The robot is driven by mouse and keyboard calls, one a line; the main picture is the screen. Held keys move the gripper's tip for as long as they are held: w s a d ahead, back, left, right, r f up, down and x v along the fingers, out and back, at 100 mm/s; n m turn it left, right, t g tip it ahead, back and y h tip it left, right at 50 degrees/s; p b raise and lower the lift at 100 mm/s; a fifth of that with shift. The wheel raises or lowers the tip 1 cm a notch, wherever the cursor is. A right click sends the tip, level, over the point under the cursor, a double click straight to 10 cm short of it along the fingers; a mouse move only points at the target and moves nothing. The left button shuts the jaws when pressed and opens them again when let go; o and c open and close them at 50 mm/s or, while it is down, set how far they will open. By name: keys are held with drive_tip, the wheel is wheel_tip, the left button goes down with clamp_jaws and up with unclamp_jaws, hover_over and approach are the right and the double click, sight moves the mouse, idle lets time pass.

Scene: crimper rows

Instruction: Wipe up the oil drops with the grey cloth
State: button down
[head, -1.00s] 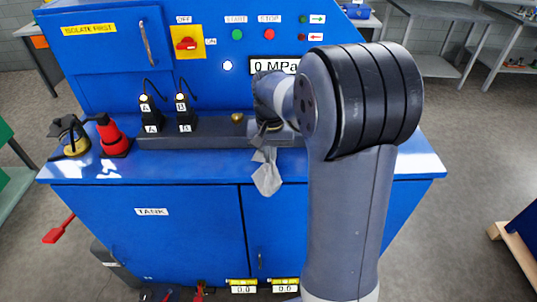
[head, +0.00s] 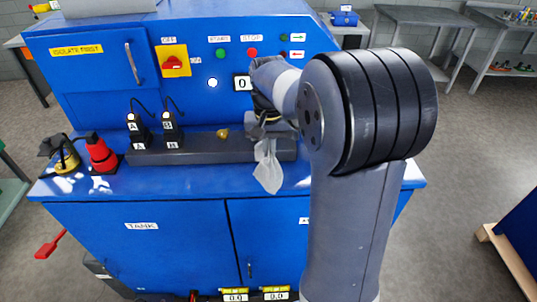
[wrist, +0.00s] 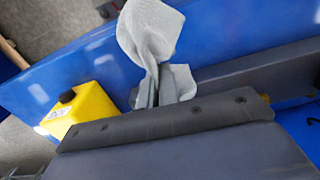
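The grey cloth (head: 268,165) hangs crumpled from my gripper (head: 270,122), in front of the dark bar on the blue bench top. In the wrist view the cloth (wrist: 150,30) is pinched between the fingers (wrist: 160,92), over the blue top. My arm hides much of the gripper in the head view. Pale glossy patches (head: 102,185) show on the bench top at the left, by the red and yellow items. I cannot tell whether they are oil drops or reflections. No clear drops show in the wrist view.
A dark bar (head: 205,151) with connectors A and B runs along the bench (head: 210,187). A red cone-like item (head: 101,156) and a yellow item (head: 67,158) stand at its left end. A yellow capped container (wrist: 88,112) shows in the wrist view. The bench front edge is clear.

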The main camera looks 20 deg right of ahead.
wheel_tip(320, 180, up, 3)
drive_tip(key=shift+r+p, duration=0.15)
drive_tip(key=shift+p, duration=0.55)
